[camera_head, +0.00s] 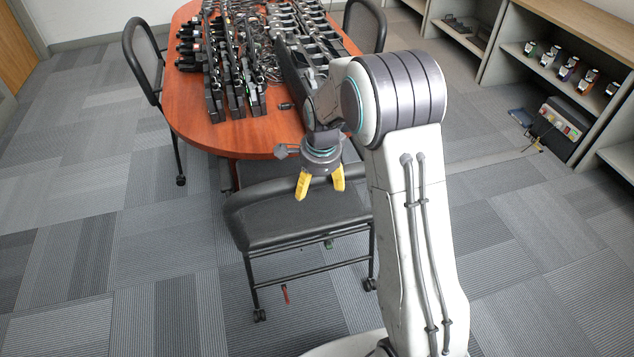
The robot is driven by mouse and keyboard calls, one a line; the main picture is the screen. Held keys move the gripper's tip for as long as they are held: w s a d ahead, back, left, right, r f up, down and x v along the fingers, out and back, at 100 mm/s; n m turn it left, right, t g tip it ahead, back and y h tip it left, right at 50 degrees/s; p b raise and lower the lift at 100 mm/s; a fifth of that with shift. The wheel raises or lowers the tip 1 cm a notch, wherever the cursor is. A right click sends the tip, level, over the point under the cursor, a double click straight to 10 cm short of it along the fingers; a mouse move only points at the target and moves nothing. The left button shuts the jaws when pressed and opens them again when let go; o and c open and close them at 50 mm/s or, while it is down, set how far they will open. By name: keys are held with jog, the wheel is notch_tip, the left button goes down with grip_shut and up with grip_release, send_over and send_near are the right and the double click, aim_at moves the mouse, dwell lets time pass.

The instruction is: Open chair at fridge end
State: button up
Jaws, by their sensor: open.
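A black chair (290,220) with a dark seat and thin metal legs on casters stands at the near end of the wooden table (200,132). Its backrest faces me, and its far part lies close to or under the table edge. My gripper (320,192) hangs over the chair with its yellow fingers pointing down and spread apart. The fingers are empty and overlap the top of the backrest in the picture; I cannot tell whether they touch it. My arm hides the chair's right side. No fridge shows in this view.
Another black chair (142,60) stands left of the table and one (364,25) at the far right. Radios and chargers (235,60) cover the tabletop. Shelves (560,60) line the right wall. A small red item (285,294) lies under the chair. The carpet at left is clear.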

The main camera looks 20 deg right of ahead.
jog(key=shift+w+f, duration=0.1)
jog(key=shift+f, duration=0.45)
jog(key=c, duration=1.3)
